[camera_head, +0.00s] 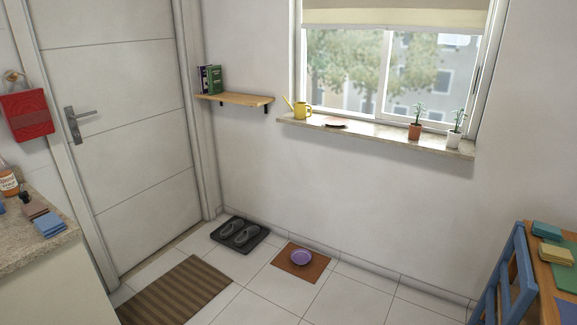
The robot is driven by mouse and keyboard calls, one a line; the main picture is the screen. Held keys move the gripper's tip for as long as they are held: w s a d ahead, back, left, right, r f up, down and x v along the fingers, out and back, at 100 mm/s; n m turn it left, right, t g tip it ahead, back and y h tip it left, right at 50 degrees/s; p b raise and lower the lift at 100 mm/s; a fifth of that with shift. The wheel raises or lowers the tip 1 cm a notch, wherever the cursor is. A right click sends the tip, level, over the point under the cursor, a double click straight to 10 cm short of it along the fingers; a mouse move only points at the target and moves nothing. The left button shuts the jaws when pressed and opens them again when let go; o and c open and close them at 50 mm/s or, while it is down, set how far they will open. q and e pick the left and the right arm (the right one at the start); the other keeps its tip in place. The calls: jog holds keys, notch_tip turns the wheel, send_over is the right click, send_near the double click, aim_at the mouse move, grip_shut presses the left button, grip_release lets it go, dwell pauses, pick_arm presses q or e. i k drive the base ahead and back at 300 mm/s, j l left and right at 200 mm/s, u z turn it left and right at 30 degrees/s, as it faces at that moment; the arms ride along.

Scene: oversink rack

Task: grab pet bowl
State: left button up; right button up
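Neither of my grippers shows in the head view.
A dark tray with grey shoes (241,233) lies left of the bowl's mat. A striped rug (178,291) lies before the door. A counter (30,240) stands at left, a blue chair (508,285) and wooden table (552,268) at right. Floor around the bowl is mostly clear.

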aim_at(301, 256)
jog(key=i+j+u, duration=0.25)
jog(key=i, duration=0.7)
jog(key=i+j+u, duration=0.1)
jog(key=i+u, duration=0.15)
jog(key=i, duration=0.7)
